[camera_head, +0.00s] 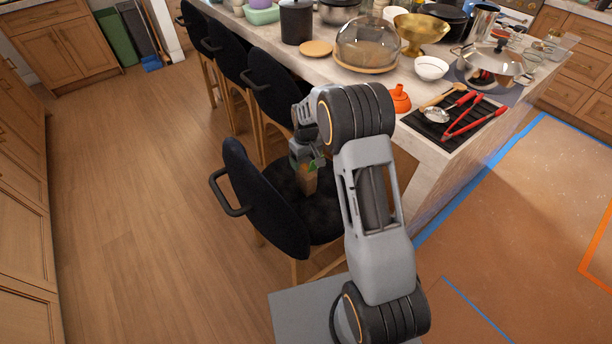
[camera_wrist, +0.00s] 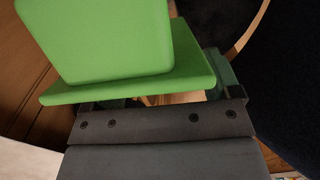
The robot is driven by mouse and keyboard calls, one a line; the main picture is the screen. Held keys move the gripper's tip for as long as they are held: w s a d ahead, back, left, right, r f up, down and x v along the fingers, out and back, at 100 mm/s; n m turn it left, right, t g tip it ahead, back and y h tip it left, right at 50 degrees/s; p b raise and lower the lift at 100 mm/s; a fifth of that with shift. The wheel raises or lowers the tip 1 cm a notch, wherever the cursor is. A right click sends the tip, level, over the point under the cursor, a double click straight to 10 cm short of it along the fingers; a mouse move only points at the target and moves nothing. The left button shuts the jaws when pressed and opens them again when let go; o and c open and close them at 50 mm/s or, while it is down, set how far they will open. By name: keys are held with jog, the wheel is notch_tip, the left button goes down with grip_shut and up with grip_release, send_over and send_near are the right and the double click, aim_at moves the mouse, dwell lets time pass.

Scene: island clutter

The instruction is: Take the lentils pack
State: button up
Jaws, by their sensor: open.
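A small brown pack with green on it, likely the lentils pack (camera_head: 308,180), is at the dark seat of the nearest chair (camera_head: 272,205). My gripper (camera_head: 308,161) is right above it, pointing down, with its jaws at the pack's top. In the wrist view a bright green shape (camera_wrist: 105,40), apparently the pack's top, is very close and fills the upper left. It hides much of my jaws. The jaws are open. I cannot tell whether they touch the pack.
The chair's curved backrest and armrest (camera_head: 232,195) stand left of my gripper. The counter (camera_head: 430,150) on the right holds a glass dome (camera_head: 367,43), red tongs (camera_head: 473,118) and several other items. More chairs line it further back. The wooden floor (camera_head: 130,200) at left is clear.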

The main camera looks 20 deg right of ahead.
jog(key=shift+f, duration=1.3)
jog(key=c, duration=1.5)
jog(key=shift+r, duration=0.15)
